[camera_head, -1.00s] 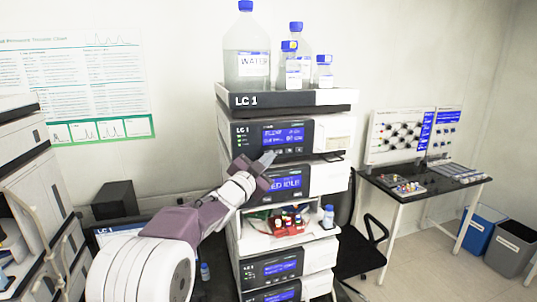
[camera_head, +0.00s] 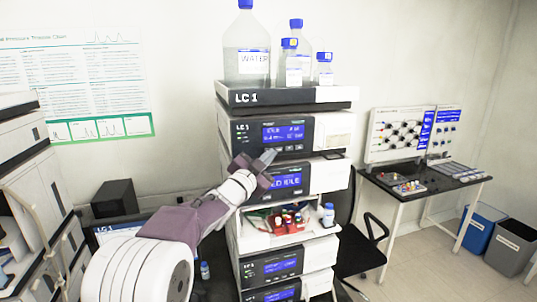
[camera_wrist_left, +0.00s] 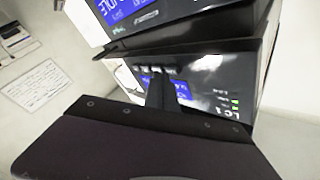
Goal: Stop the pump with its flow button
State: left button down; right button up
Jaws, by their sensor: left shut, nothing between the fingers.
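The pump (camera_head: 228,128) looks to be the upper LC 1 module with a blue display (camera_head: 283,132), just under the bottle tray. The first word on the display seems to read IDLE. My left gripper (camera_head: 267,156) is shut and empty, with its tips in front of the pump's lower edge, near its small buttons. In the left wrist view the shut fingers (camera_wrist_left: 161,92) point at the panel and cover part of its blue display (camera_wrist_left: 180,87). A row of small buttons (camera_wrist_left: 150,70) shows beside the fingertips. Contact cannot be told. My right gripper is not in view.
A module with a blue display (camera_head: 288,181) sits directly below the pump. Bottles (camera_head: 246,62) stand on the top tray (camera_head: 270,99). An open shelf with vials (camera_head: 288,219) is lower down. A black chair (camera_head: 362,250) stands to the right.

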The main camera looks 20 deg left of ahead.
pick_arm(q)
jog(key=shift+s+d, duration=0.2)
jog(key=shift+s, duration=0.1)
jog(key=s+d+b, duration=0.2)
jog(key=s+b, duration=0.1)
jog(key=s, duration=0.1)
jog(key=shift+s+d, duration=0.1)
jog(key=shift+d, duration=0.3)
dwell(0.4)
